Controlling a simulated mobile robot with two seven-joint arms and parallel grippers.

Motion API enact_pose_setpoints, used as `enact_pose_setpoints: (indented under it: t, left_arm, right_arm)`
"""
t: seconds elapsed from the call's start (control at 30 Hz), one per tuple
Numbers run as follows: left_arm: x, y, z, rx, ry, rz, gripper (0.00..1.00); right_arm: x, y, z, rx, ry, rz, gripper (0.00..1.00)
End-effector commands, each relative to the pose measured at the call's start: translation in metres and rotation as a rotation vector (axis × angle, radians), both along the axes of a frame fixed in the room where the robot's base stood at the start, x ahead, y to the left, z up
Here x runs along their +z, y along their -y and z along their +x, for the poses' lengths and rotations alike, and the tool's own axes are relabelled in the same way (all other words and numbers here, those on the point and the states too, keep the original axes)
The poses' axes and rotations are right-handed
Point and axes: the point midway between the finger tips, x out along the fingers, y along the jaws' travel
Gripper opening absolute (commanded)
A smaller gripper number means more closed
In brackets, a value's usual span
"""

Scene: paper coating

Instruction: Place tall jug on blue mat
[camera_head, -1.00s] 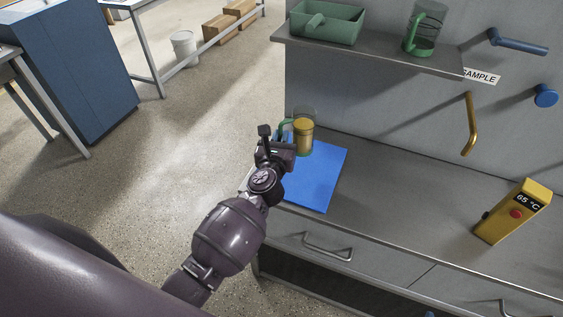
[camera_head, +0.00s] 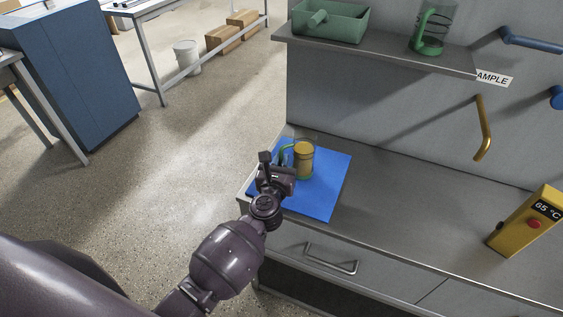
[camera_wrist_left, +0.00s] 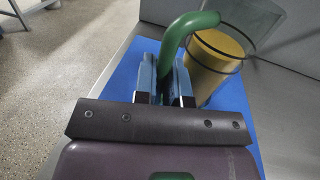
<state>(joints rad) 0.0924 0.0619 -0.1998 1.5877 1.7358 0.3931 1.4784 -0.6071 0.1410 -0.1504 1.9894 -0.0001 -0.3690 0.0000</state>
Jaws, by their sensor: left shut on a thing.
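A clear jug (camera_head: 304,160) with a green handle, green base and yellow contents is upright over the back part of the blue mat (camera_head: 325,190). Its base appears to be on the mat, though I cannot be sure it touches. My left gripper (camera_head: 277,170) is shut on the handle, on the jug's left side. In the left wrist view the green handle (camera_wrist_left: 183,36) rises from between the fingers (camera_wrist_left: 165,82), and the yellow contents (camera_wrist_left: 213,65) show beside it. The mat (camera_wrist_left: 232,105) lies beneath. My right gripper is not in view.
Another clear jug with a green handle (camera_head: 430,40) and a green tray (camera_head: 338,24) stand on the shelf (camera_head: 385,55). A yellow device reading 65 °C (camera_head: 525,222) stands at the right. The counter (camera_head: 410,195) between mat and device is clear.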

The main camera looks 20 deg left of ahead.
Motion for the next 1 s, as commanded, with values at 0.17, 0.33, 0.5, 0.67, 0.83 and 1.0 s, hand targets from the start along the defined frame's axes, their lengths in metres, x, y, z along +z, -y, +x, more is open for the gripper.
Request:
enact_pose_setpoints:
  t: [0.17, 0.33, 0.5, 0.67, 0.83, 1.0]
  left_arm:
    - [-0.005, 0.000, 0.000, 0.000, 0.000, -0.001, 0.00]
    - [-0.003, 0.000, 0.000, 0.000, 0.000, 0.000, 0.37]
    - [-0.003, 0.000, 0.000, 0.000, 0.000, 0.000, 0.37]
    - [0.000, 0.000, 0.000, -0.001, 0.001, 0.000, 0.37]
    - [-0.001, 0.003, -0.014, -0.001, -0.003, -0.001, 0.37]
    - [-0.002, 0.007, -0.043, 0.000, -0.004, -0.003, 0.37]
  right_arm:
    - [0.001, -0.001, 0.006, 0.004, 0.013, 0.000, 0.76]
    - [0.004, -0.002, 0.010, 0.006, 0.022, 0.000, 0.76]
    - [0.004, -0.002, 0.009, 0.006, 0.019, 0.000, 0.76]
    - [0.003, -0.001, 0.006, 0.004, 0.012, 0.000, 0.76]
    - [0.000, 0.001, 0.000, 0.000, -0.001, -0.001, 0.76]
    - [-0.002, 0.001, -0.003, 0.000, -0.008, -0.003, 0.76]
